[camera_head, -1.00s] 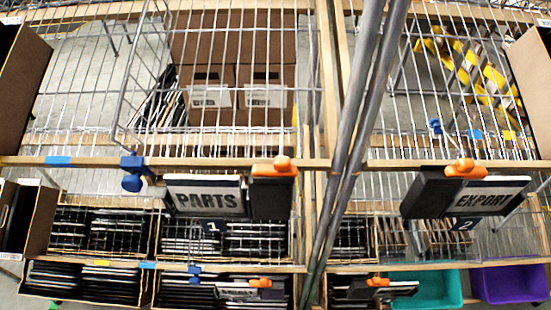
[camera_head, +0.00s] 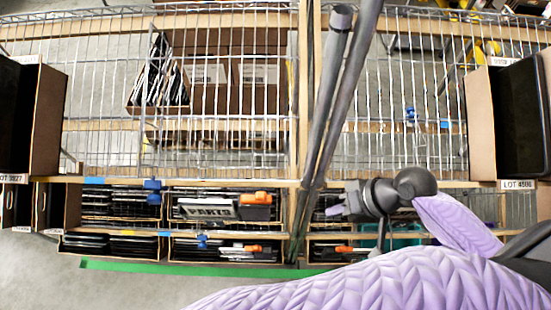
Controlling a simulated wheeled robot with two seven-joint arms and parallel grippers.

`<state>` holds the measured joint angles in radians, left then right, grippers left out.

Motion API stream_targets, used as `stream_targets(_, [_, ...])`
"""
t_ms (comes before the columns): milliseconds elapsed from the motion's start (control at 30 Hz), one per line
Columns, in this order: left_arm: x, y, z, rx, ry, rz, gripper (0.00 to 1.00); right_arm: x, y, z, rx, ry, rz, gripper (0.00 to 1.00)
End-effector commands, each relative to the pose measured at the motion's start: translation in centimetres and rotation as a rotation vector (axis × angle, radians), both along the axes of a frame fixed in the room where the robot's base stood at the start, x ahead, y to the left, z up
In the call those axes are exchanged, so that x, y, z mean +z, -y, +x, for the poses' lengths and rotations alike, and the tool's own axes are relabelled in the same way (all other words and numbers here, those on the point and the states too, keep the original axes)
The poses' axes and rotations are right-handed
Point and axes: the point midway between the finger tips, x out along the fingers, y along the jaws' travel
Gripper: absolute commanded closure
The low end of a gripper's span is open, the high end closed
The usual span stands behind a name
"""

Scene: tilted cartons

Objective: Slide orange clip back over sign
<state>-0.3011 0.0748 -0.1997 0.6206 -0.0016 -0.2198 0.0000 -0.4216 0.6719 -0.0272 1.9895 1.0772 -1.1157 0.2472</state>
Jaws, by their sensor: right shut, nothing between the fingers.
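The PARTS sign (camera_head: 208,211) hangs on the shelf's front rail, left of centre. An orange clip (camera_head: 256,198) sits on a dark block at the sign's right end; it appears beside the lettering, not over it. My right gripper (camera_head: 338,210) is to the right of this clip, past the grey poles, and clearly apart from it. It is shut and empty. My right arm hides the area where the EXPORT sign was visible. My left gripper is out of view.
Slanted grey poles (camera_head: 335,100) stand between the right gripper and the PARTS sign. Lower orange clips (camera_head: 253,248) and (camera_head: 343,249) are on the bottom rail. Open cartons (camera_head: 47,125) and (camera_head: 482,120) flank the wire shelf. Green tape (camera_head: 150,267) crosses the floor.

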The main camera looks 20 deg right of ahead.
Motion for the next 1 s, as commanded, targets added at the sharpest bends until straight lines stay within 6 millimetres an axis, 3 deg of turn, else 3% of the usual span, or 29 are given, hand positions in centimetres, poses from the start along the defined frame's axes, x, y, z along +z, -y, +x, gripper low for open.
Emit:
stream_targets(33, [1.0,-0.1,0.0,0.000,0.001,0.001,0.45,2.5,0.5,0.6,-0.017,-0.018,0.054,1.00])
stream_targets(100, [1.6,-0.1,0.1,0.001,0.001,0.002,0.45,5.5,0.8,1.3,-0.049,-0.050,0.148,1.00])
stream_targets(200, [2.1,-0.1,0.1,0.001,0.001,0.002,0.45,8.5,0.8,1.9,-0.080,-0.090,0.240,1.00])
stream_targets(300, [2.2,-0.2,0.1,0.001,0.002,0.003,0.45,9.8,0.8,2.2,-0.094,-0.109,0.285,1.00])
stream_targets(667, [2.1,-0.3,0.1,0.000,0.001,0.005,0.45,9.7,0.6,2.3,-0.099,-0.113,0.297,1.00])
stream_targets(1000, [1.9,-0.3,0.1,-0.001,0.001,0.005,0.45,5.5,-3.9,3.6,-0.100,-0.113,0.300,1.00])
